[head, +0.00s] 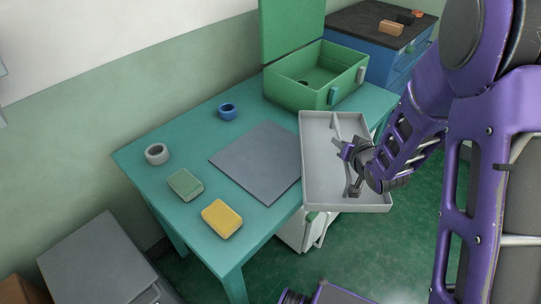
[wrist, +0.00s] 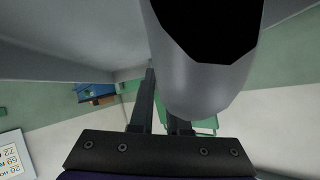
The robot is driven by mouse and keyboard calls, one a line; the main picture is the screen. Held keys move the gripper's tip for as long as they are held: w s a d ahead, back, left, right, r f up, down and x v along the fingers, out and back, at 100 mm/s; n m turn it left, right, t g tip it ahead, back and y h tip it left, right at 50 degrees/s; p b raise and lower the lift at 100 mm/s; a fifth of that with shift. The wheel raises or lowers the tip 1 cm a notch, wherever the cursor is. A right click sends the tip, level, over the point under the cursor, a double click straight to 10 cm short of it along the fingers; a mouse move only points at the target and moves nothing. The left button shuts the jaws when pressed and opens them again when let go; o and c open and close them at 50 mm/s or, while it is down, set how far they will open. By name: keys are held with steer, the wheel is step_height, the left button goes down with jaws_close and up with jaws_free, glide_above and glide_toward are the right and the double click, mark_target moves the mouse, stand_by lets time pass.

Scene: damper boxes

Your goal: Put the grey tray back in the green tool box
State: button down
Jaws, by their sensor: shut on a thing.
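The grey tray (head: 320,187) is held in the air beyond the right part of the teal table, roughly level. A raised bar runs along its middle. My gripper (head: 351,153) is shut on this bar. In the wrist view the tray (wrist: 60,52) fills the top left, and a large grey rounded bar (wrist: 205,85) hides part of the fingers. The green tool box (head: 298,95) stands at the table's back right corner with its lid (head: 290,30) upright. Its inside shows open, with a small dark thing or mark on the floor. The tray is apart from it, in front.
On the table (head: 150,180) lie a grey mat (head: 255,160), a blue ring (head: 227,112), a grey ring (head: 157,154), a green block (head: 185,185) and a yellow sponge-like block (head: 222,218). A blue cabinet (head: 385,60) with a dark top stands behind the box.

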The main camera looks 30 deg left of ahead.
steer(key=s+a+r+n+g+y, duration=0.2)
steer(key=s+a+n, duration=0.1)
steer(key=a, duration=0.5)
steer(key=s+a+r+n+g+y, duration=0.2)
steer(key=s+a, duration=0.1)
steer(key=a, duration=0.5)
steer(key=b, duration=0.2)
glide_above(276, 171)
step_height(276, 171, down, 6)
steer(key=r, duration=0.1)
steer(key=shift+a+f, duration=0.1)
steer(key=shift+f, duration=2.25)
steer(key=shift+f+b, duration=0.2)
steer(key=shift+b, duration=0.15)
steer(key=c, duration=0.9)
jaws_free()
